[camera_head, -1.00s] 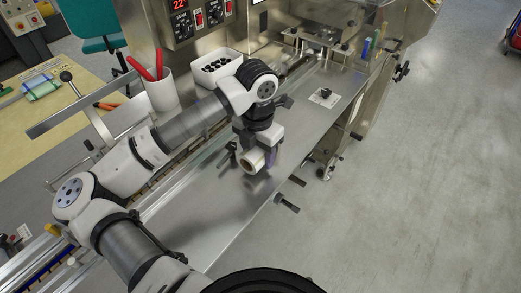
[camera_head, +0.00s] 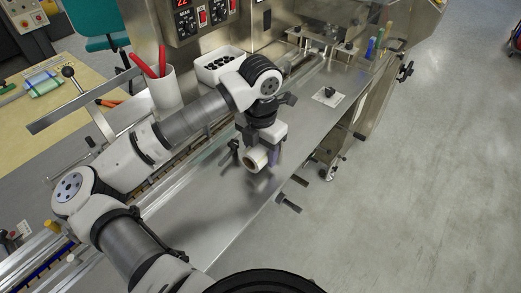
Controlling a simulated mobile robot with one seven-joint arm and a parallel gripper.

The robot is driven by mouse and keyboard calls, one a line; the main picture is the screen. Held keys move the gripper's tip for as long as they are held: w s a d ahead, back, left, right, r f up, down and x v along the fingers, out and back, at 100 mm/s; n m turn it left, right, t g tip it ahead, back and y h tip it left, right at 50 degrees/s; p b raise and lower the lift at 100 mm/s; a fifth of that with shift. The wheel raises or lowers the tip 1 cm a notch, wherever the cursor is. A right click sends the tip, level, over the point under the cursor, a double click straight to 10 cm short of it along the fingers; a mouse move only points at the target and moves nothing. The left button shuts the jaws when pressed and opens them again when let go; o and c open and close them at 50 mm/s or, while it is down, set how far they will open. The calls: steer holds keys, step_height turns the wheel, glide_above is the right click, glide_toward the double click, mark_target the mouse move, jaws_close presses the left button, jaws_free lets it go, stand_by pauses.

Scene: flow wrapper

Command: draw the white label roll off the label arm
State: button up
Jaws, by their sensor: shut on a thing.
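My gripper (camera_head: 264,155) points down over the steel bench top of the machine, near its front edge. It is shut on the white label roll (camera_head: 251,164), a short white cylinder with a brown core whose open end faces the camera. A bluish-purple part shows just right of the roll, partly hidden. A small dark bracket with a rod (camera_head: 234,147) stands just left of the roll; it may be the label arm. I cannot tell whether the roll still sits around a rod, as the gripper hides that side.
A white cup with red-handled tools (camera_head: 161,88) and a white bin of black parts (camera_head: 219,63) stand behind my arm. A small plate with a black knob (camera_head: 329,96) lies to the right. Dark handles (camera_head: 288,202) stick out from the front edge. The bench front left is clear.

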steer(key=shift+s+a+f+b, duration=0.1)
steer(key=shift+s+a+b, duration=0.65)
steer(key=shift+s, duration=0.25)
steer(key=shift+s+a+b, duration=0.5)
steer(key=shift+s+a, duration=0.15)
steer(key=shift+s, duration=0.25)
steer(key=shift+s+a+b, duration=0.5)
steer(key=shift+s+a, duration=0.1)
steer(key=shift+s, duration=0.3)
